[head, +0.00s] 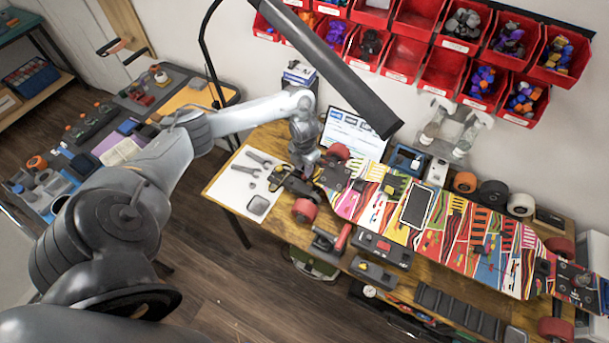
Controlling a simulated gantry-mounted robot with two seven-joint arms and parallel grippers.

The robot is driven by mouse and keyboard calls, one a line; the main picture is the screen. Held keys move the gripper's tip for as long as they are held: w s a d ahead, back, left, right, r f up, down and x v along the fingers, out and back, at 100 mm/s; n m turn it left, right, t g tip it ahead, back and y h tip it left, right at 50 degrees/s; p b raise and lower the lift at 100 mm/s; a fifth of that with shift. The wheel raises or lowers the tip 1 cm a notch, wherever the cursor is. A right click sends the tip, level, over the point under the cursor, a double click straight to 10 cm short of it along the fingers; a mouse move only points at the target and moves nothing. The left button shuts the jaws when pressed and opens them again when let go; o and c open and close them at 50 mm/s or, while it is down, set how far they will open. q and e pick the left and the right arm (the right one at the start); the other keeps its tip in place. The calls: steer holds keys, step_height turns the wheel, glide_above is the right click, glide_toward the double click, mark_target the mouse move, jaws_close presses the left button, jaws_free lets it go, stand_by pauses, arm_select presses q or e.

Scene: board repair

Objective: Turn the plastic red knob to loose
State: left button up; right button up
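My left arm reaches in from the left, and my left gripper (304,168) points down beside the near-left end of the multicoloured skateboard (375,208). It is over or close to the dark truck (297,186) at that end; whether it touches is too small to tell. Its fingers are too small to judge open or shut. A red handle-like part (342,237) stands on a black clamp or tool (325,244) in front of the board. I cannot tell for sure whether this is the red knob. Red wheels (304,211) show at the board's ends. My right gripper is not in view.
Red bins (440,70) hang on the wall behind. A dark lamp bar (330,68) crosses above the bench.

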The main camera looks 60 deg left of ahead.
mark_target(304, 177)
arm_select(q)
steer(key=shift+f, duration=2.1)
steer(key=shift+c, duration=0.4)
jaws_close()
